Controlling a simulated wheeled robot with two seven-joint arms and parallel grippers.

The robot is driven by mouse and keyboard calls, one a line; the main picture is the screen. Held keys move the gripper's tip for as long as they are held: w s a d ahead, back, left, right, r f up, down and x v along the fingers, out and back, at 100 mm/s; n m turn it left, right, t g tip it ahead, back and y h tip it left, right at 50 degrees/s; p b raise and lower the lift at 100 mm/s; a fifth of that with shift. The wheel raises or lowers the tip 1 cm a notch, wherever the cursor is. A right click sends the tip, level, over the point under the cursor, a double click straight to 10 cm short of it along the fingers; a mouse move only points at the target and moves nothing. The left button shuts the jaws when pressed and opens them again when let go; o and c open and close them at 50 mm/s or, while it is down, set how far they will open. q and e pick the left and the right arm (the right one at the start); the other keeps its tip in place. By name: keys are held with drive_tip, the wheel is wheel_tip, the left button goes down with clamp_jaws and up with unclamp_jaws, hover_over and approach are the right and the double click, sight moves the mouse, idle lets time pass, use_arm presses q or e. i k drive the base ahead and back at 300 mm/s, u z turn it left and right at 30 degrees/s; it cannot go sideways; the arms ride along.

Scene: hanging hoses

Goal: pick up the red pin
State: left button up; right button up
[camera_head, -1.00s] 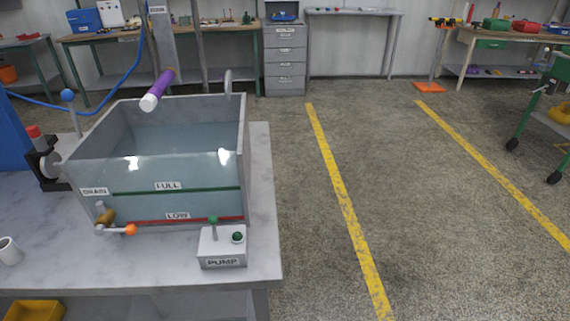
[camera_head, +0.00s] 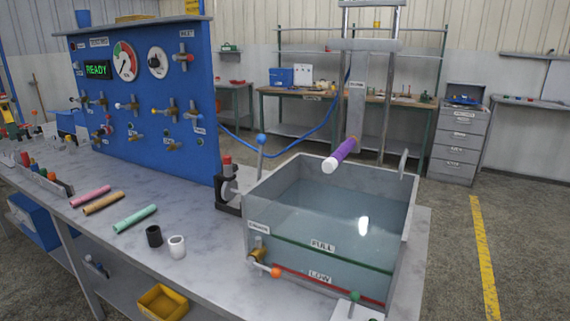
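Neither of my grippers is in view. A small upright red piece (camera_head: 26,159) stands in a low rack (camera_head: 46,182) at the left end of the bench, beside other small coloured pieces. It may be the red pin, but it is too small to tell. Other small red-topped pieces stand farther back near the left edge, also too small to make out.
A blue panel (camera_head: 150,130) with gauges and valves stands along the bench (camera_head: 215,265). Pink (camera_head: 90,196), tan (camera_head: 104,202) and green (camera_head: 135,218) tubes lie in front. A clear water tank (camera_head: 325,225) fills the right end. Open floor (camera_head: 455,255) lies right.

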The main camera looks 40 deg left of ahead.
sight(227, 159)
drive_tip(key=u, duration=1.65)
